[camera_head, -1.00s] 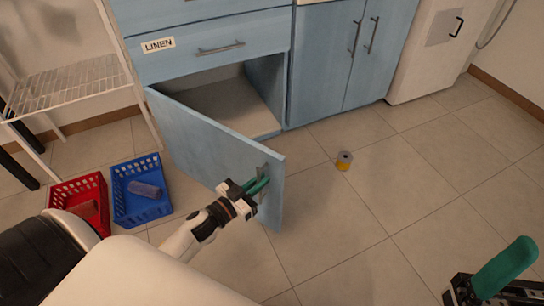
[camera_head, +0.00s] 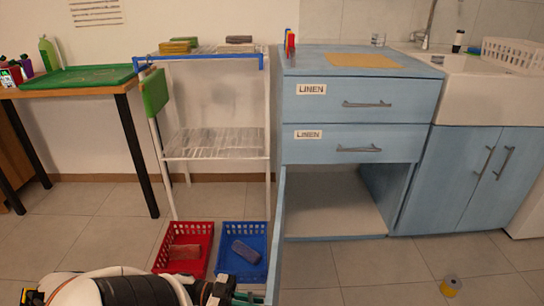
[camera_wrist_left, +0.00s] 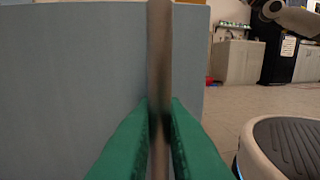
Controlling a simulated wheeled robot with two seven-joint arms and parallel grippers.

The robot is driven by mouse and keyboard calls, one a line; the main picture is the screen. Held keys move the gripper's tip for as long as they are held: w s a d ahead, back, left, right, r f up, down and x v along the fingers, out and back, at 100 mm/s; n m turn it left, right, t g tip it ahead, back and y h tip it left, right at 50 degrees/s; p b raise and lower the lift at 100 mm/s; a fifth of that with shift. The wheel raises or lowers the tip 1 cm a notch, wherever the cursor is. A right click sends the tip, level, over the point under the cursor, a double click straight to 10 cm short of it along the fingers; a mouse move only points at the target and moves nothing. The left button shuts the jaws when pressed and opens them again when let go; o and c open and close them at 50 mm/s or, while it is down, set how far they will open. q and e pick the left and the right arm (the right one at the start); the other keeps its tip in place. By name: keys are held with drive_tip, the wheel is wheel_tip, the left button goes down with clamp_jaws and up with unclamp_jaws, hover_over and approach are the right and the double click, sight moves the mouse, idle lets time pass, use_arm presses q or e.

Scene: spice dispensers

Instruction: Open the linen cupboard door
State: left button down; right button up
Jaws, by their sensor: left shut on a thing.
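The blue linen cupboard door (camera_head: 276,240) stands wide open, seen nearly edge-on in the head view. It also fills the left of the left wrist view (camera_wrist_left: 75,90). The open linen cupboard (camera_head: 335,205) shows a bare floor inside, below two drawers labelled LINEN. My left gripper (camera_head: 243,297) is at the bottom edge of the head view, at the door. In the left wrist view its green fingers (camera_wrist_left: 160,112) are shut on the upright metal door handle (camera_wrist_left: 160,55). My right gripper is out of view.
A red basket (camera_head: 206,240) and a blue basket (camera_head: 264,232) stand on the floor close left of the door. A white wire rack (camera_head: 215,145) is behind them. A yellow-grey roll (camera_head: 451,285) lies on the floor at right.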

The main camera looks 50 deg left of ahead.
use_arm(q)
drive_tip(key=shift+s+a+f, duration=0.15)
drive_tip(key=shift+s+a, duration=0.25)
drive_tip(key=shift+s, duration=0.05)
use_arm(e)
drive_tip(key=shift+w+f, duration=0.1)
use_arm(q)
drive_tip(key=c, duration=1.6)
unclamp_jaws()
drive_tip(key=shift+o, duration=0.2)
drive_tip(key=v, duration=1.2)
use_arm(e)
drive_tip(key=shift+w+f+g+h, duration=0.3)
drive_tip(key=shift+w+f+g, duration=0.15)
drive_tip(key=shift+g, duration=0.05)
